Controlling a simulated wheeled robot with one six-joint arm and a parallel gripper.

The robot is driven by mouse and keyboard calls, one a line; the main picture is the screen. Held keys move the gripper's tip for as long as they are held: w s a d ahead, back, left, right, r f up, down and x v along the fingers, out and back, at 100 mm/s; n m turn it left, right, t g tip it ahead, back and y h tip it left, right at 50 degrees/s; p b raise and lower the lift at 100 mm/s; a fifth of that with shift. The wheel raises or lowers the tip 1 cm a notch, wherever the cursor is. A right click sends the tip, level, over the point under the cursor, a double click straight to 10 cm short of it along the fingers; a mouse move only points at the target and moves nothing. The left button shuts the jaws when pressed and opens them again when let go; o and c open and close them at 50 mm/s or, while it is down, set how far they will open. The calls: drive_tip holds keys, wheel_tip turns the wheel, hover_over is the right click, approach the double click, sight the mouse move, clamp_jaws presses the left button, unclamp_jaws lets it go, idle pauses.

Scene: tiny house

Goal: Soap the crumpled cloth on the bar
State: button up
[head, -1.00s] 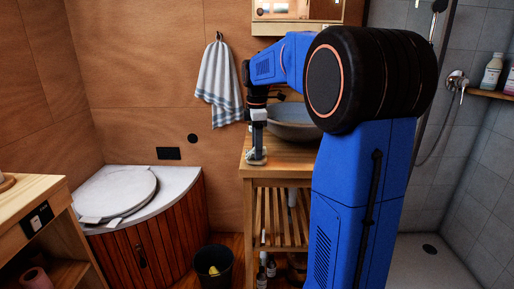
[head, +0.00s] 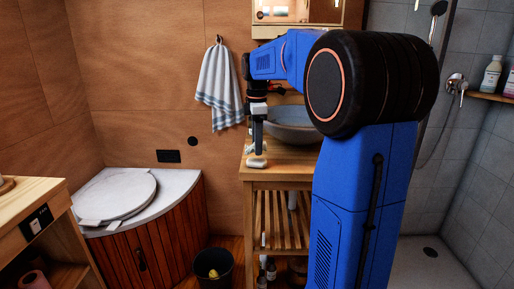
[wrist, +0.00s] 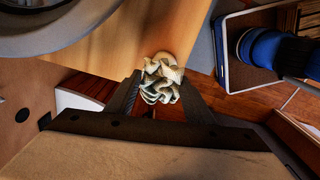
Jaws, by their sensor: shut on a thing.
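The crumpled cloth (wrist: 160,84), pale and striped with dark folds, is pinched between the two fingers of my gripper (wrist: 158,98) in the wrist view. In the head view my gripper (head: 257,148) points down at the counter's left end. I cannot tell from the pictures how firmly the cloth touches the bar.
The wooden washstand (head: 290,174) carries a grey basin (head: 293,127) close to the right of my gripper. A striped towel (head: 218,86) hangs on the wall to the left. A black bin (head: 213,265) stands on the floor below.

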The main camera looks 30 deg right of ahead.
drive_tip(key=shift+r, duration=2)
drive_tip(key=shift+s, duration=0.1)
